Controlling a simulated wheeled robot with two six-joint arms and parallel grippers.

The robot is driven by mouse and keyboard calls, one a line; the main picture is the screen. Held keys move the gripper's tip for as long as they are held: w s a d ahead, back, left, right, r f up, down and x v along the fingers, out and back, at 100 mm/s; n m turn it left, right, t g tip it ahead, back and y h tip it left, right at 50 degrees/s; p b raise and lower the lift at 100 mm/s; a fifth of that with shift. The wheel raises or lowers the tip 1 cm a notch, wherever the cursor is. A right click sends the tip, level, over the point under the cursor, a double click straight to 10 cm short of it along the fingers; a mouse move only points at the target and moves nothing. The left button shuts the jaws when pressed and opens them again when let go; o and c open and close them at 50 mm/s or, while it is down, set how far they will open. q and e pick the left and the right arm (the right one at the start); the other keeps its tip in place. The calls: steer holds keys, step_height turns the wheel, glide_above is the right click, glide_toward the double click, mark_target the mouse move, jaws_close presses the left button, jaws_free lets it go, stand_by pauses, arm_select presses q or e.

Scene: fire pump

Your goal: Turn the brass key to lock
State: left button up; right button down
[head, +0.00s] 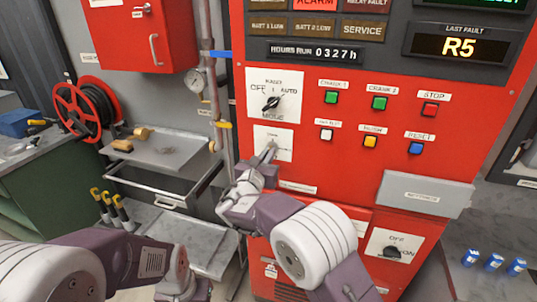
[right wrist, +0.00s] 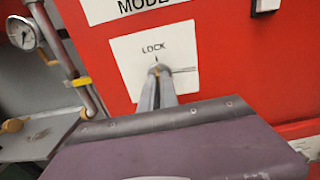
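The white lock plate (head: 273,143) is on the red pump panel, below the mode selector. In the right wrist view the plate (right wrist: 183,50) reads "LOCK", with a short dark mark under the word. My right gripper (head: 268,152) reaches the plate from the front. Its two grey fingers (right wrist: 156,75) are close together at the plate's middle, under the mark. A small brass-coloured bit of the key (right wrist: 157,68) shows at the fingertips. The fingers hide the rest of the key, and its angle is hard to tell. My left arm is low at left; its fingertips are out of view.
The mode selector (head: 271,101) sits just above the plate. Lit push buttons (head: 380,103) are to the right, and a grey box (head: 425,193) juts out lower right. A pipe with a gauge (head: 195,82) and a metal tray (head: 165,150) are to the left.

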steer(key=c, duration=1.6)
jaws_free()
steer(key=shift+s, duration=0.1)
steer(key=b+v, duration=0.1)
steer(key=v, duration=0.8)
steer(key=shift+b, duration=0.4)
steer(key=shift+d, duration=0.1)
